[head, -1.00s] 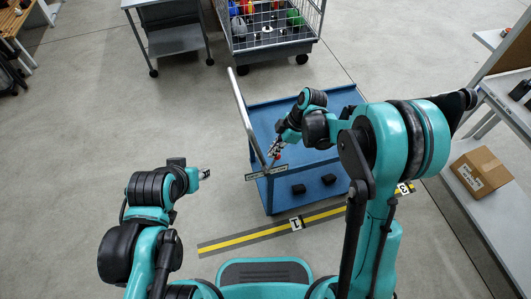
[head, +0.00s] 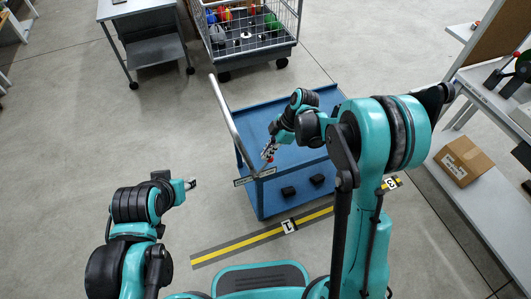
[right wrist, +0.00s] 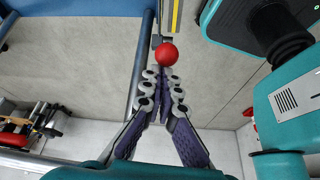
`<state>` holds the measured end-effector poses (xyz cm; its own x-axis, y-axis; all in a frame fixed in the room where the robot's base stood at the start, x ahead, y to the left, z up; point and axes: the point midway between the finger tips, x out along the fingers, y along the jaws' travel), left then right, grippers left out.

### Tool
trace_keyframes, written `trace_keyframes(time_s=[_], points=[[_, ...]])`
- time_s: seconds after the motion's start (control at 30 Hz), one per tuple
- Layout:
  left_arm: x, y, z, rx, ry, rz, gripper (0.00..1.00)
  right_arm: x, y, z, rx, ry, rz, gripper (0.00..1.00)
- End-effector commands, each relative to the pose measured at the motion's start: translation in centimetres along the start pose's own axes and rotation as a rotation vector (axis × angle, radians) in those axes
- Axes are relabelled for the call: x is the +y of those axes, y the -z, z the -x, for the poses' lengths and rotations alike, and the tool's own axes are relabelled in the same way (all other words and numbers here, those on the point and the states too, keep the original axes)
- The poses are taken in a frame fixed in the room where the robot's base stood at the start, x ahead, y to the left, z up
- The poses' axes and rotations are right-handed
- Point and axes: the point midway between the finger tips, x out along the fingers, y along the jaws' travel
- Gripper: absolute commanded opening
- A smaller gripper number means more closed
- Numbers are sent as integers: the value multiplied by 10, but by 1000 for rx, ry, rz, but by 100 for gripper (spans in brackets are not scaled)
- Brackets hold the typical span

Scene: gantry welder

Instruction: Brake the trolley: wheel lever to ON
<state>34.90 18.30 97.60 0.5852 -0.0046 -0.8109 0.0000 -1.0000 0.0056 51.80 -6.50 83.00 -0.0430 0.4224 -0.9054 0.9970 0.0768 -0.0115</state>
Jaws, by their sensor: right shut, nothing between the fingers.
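The blue trolley (head: 300,165) stands in front of me, its grey push handle (head: 226,112) on the left side. My right gripper (head: 268,153) is over the trolley's near left corner, close to the small label plate. In the right wrist view, my right gripper (right wrist: 161,78) is shut and empty. A red ball knob (right wrist: 167,54) shows just beyond its fingertips; I cannot tell whether they touch. The lever's shaft and its ON mark cannot be made out. My left gripper (head: 190,184) is left of the trolley, apart from it, too small to read.
Two dark blocks (head: 288,192) are at the trolley's near side. A yellow-striped floor line (head: 240,244) runs in front of it. A wire cage cart (head: 245,40) stands behind. A workbench with a cardboard box (head: 464,160) is at right. Floor at left is clear.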

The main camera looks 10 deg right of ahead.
Motion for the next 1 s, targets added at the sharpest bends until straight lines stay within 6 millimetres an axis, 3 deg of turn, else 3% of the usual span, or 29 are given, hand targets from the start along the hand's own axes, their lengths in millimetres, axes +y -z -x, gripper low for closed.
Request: trace_keyframes(time_s=[0.03, 0.27, 0.53, 0.6, 0.8, 1.0], points=[[0, -1, -1, 0, 0, 0, 41, 1, -15, -1, -31, -6, -12, 0], [0, 1, 2, 0, 0, 0, 41, 2, -8, 1, -29, -7, -10, 0], [0, 15, 20, 0, 0, 0, 41, 5, 43, 18, -9, -9, -5, 0], [0, 18, 25, 0, 0, 0, 41, 7, 26, 35, -9, -12, -12, 0], [0, 25, 35, 0, 0, 0, 41, 11, 1, 70, -7, -10, -10, 0], [0, 28, 40, 0, 0, 0, 41, 12, -13, 89, -6, -7, -5, 0]])
